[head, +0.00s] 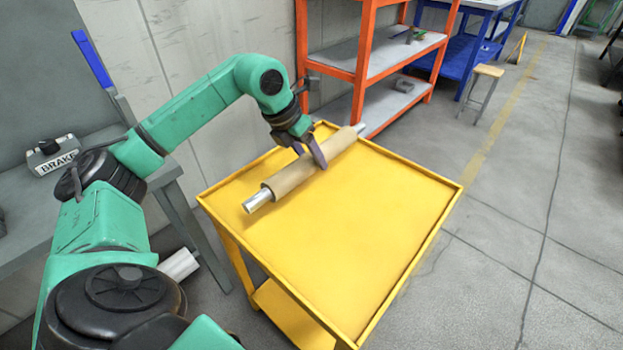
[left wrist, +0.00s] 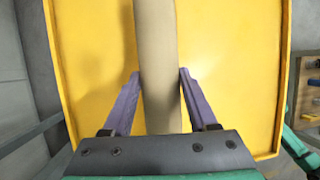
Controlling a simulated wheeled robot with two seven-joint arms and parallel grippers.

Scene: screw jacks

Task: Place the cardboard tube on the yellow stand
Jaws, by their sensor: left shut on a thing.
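The cardboard tube (head: 292,177) is a brown roll with a silvery core showing at both ends. It lies level over the left part of the yellow stand (head: 350,240), a cart with a rimmed top; I cannot tell whether it touches the surface. My left gripper (head: 312,155) reaches down from above and is shut on the tube near its middle. In the left wrist view, the two purple fingers (left wrist: 160,85) press on either side of the tube (left wrist: 158,45), with the yellow top behind it. My right gripper is not in view.
The right and front of the yellow top are bare. An orange-framed shelf (head: 362,75) stands just behind the stand. A grey bench with a box marked BRAKE (head: 52,155) is at left. A small stool (head: 488,75) stands farther back, with open floor at right.

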